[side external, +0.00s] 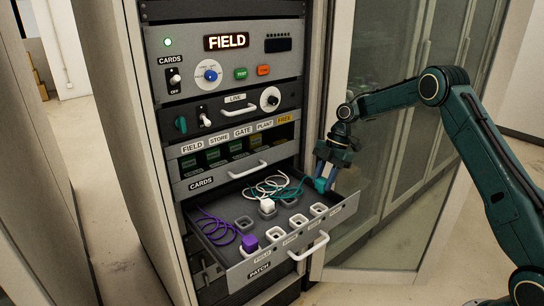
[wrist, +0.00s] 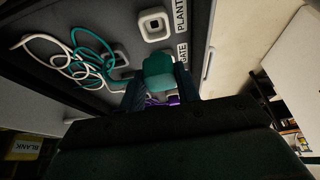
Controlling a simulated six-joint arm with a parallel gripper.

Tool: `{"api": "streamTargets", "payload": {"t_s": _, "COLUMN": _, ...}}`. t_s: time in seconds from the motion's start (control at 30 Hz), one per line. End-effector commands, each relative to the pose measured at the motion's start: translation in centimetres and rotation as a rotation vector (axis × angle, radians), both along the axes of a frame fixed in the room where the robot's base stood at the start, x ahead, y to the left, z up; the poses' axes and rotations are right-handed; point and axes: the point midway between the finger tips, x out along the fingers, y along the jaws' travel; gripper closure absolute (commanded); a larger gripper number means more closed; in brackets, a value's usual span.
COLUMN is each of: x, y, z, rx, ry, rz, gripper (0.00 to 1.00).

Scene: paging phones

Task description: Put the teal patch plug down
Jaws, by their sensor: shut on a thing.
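My gripper (side external: 325,175) is shut on the teal patch plug (side external: 320,185), above the right part of the open PATCH drawer (side external: 262,262). In the wrist view the teal plug (wrist: 160,68) sits between the two fingers, and a socket (wrist: 154,24) by the PLANT label shows beyond it. The teal cord (side external: 289,191) trails left from the plug into the drawer. A white plug (side external: 267,206) and a purple plug (side external: 249,243) stand in the drawer. I cannot tell whether the teal plug touches anything below.
Pale sockets (side external: 298,220) line the drawer's front, with darker ones (side external: 244,222) behind. A white cord (side external: 262,188) and a purple cord (side external: 212,228) lie inside. The drawer handle (side external: 309,246) sticks out in front. The CARDS panel (side external: 232,172) is above, and a glass-fronted cabinet (side external: 380,130) stands right.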

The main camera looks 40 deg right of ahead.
Motion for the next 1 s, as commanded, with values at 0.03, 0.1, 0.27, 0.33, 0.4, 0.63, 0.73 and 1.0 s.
{"api": "streamTargets", "payload": {"t_s": 0.03, "x": 0.0, "y": 0.1, "z": -0.7, "rx": 0.001, "ry": 0.003, "rz": -0.001, "gripper": 0.91}}
{"api": "streamTargets", "payload": {"t_s": 0.1, "x": -0.1, "y": 0.1, "z": -1.5, "rx": 0.001, "ry": 0.003, "rz": 0.0, "gripper": 0.91}}
{"api": "streamTargets", "payload": {"t_s": 0.27, "x": 0.0, "y": 0.1, "z": -2.7, "rx": 0.0, "ry": 0.0, "rz": 0.0, "gripper": 0.91}}
{"api": "streamTargets", "payload": {"t_s": 0.33, "x": 0.0, "y": 0.1, "z": -2.8, "rx": 0.0, "ry": 0.0, "rz": 0.0, "gripper": 0.91}}
{"api": "streamTargets", "payload": {"t_s": 0.4, "x": 0.0, "y": 0.0, "z": -2.8, "rx": 0.0, "ry": 0.0, "rz": 0.0, "gripper": 0.91}}
{"api": "streamTargets", "payload": {"t_s": 0.63, "x": 0.0, "y": 0.1, "z": -4.3, "rx": 0.0, "ry": 0.001, "rz": -0.001, "gripper": 0.91}}
{"api": "streamTargets", "payload": {"t_s": 0.73, "x": 0.0, "y": 0.1, "z": -5.5, "rx": 0.001, "ry": 0.002, "rz": 0.0, "gripper": 0.91}}
{"api": "streamTargets", "payload": {"t_s": 1.0, "x": 0.0, "y": 0.0, "z": -6.8, "rx": -0.001, "ry": 0.0, "rz": 0.0, "gripper": 0.91}}
